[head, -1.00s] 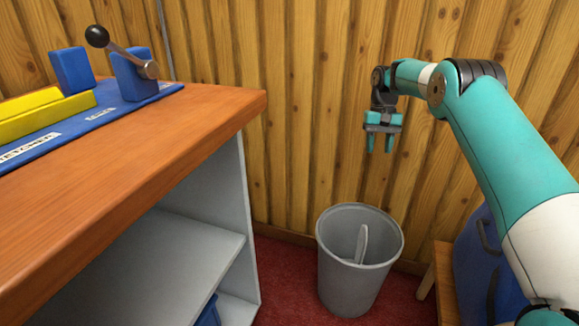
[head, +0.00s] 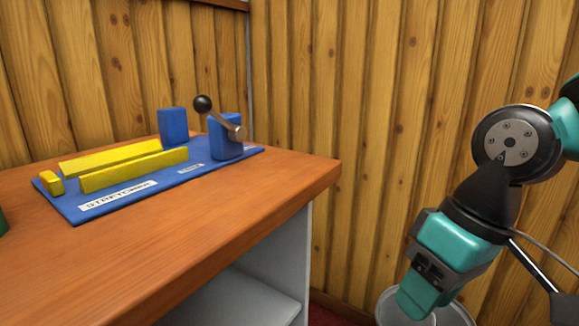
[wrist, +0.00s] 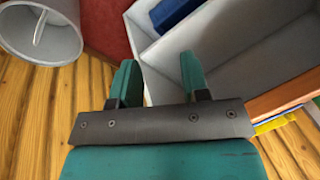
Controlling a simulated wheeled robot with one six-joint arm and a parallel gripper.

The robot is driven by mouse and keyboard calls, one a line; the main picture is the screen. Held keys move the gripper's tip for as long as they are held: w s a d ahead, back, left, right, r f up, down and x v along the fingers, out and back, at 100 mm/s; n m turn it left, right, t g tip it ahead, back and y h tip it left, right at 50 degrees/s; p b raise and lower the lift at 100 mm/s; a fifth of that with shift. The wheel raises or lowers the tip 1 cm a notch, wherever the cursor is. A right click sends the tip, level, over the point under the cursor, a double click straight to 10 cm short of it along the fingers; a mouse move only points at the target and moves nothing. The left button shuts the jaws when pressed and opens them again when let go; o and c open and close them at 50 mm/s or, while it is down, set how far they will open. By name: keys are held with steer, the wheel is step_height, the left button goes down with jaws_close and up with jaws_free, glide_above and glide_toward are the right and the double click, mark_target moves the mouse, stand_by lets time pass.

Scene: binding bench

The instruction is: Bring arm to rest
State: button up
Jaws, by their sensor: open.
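My gripper (head: 418,297) is at the lower right of the head view, pointing down, with the bin partly behind it. In the wrist view the two teal fingers of my gripper (wrist: 160,82) stand apart with nothing between them. My arm is bent, with its dark wrist joint at the right of the head view. The gripper is clear of the bench and touches nothing that I can see.
The wooden bench top (head: 240,215) fills the left, with open grey shelves below. On it lies a blue stretcher board (head: 120,205) with yellow bars (head: 135,170) and a black-knobbed lever (head: 203,104). A grey bin (wrist: 40,33) holds a pale flat thing. A plank wall (head: 370,120) stands behind.

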steer(key=s+f+n, duration=0.1)
steer(key=s, duration=0.6)
step_height(320, 180, up, 31)
steer(key=w+p, duration=0.1)
steer(key=p, duration=3)
steer(key=shift+a+y, duration=0.3)
